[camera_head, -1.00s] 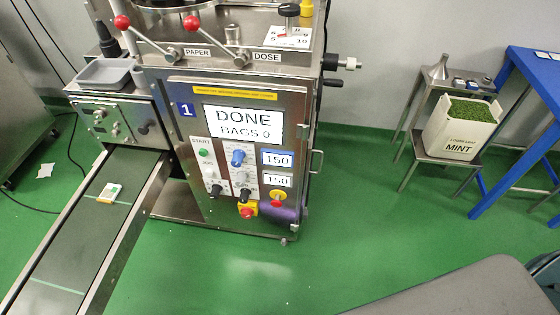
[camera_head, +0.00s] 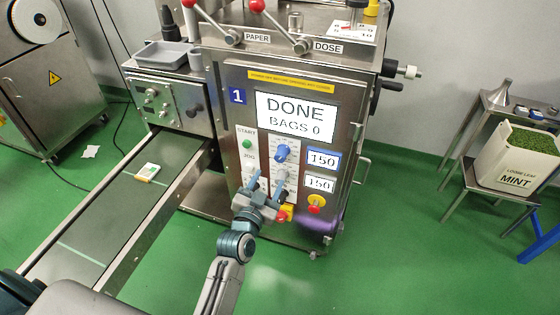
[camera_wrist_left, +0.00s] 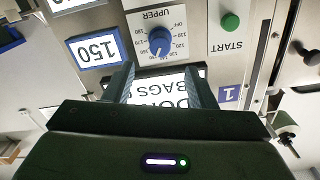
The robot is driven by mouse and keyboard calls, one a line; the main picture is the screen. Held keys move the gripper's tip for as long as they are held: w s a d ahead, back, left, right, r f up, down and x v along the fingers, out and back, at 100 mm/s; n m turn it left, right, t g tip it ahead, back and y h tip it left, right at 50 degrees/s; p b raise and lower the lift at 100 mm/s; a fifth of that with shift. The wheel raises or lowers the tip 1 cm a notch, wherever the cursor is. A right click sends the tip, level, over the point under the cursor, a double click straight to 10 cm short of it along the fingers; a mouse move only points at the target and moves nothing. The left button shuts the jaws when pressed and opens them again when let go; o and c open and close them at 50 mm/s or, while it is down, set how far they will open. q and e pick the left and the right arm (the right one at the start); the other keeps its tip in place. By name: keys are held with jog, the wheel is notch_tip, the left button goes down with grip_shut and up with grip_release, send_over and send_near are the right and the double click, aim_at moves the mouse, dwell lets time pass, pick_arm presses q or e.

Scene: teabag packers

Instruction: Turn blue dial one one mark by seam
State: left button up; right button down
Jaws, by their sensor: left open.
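The blue dial (camera_head: 283,153) is on the front panel of machine 1, right of the green START button (camera_head: 247,144) and below the screen (camera_head: 295,117) reading DONE, BAGS 0. In the left wrist view the blue dial (camera_wrist_left: 159,41) shows upside down under the word UPPER, with a ring of numbers around it. My left gripper (camera_head: 266,178) is open in front of the panel, just below the blue dial in the head view. In the left wrist view its two fingers (camera_wrist_left: 166,82) are apart with nothing between them. My right gripper is not in view.
A blue-framed 150 display (camera_head: 322,160) sits right of the dial. A red and yellow stop button (camera_head: 283,214) is low on the panel. A conveyor (camera_head: 110,215) with a small packet (camera_head: 147,172) runs at left. A MINT box (camera_head: 515,160) stands at right.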

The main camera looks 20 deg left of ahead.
aim_at(279, 160)
pick_arm(q)
jog(key=w+p, duration=0.1)
jog(key=w, duration=0.9)
jog(key=shift+w+d+p, duration=0.1)
jog(key=shift+d+p, duration=0.05)
jog(key=shift+p, duration=0.2)
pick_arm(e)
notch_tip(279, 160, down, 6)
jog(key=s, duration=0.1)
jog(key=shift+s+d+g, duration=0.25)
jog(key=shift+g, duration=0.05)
pick_arm(q)
jog(key=shift+c, duration=0.4)
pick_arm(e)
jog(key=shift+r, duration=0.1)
pick_arm(q)
jog(key=c, duration=0.9)
jog(key=shift+n, duration=0.4)
jog(key=shift+n+p, duration=0.65)
jog(key=shift+n, duration=0.25)
jog(key=shift+f+n+p, duration=0.1)
jog(key=shift+n+p, duration=0.4)
jog(key=shift+n, duration=1.2)
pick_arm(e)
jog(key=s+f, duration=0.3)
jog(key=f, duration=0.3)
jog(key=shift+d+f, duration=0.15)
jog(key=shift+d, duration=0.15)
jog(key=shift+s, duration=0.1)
